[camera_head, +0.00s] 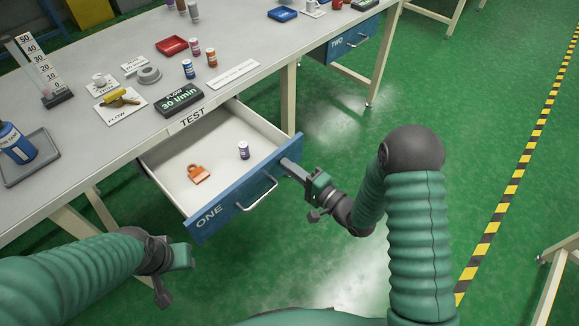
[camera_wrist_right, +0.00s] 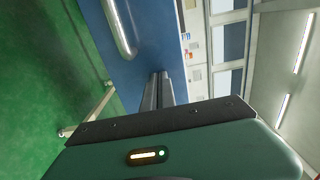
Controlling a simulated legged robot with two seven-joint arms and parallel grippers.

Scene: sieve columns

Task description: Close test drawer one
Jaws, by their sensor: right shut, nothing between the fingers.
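Test drawer one (camera_head: 212,212) is pulled out from under the table, its blue front marked ONE and its bar handle (camera_head: 258,193) facing me. The blue front (camera_wrist_right: 145,45) and handle (camera_wrist_right: 120,28) also show in the right wrist view. An orange padlock-like item (camera_head: 199,174) and a small purple bottle (camera_head: 243,150) are inside the drawer. My right gripper (camera_head: 289,166) is shut and empty, its tips at the right end of the front; I cannot tell if they touch. My left gripper (camera_head: 180,262) is low at left, apart from the drawer; its fingers are unclear.
Blue drawer two (camera_head: 345,43) is at the far right.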

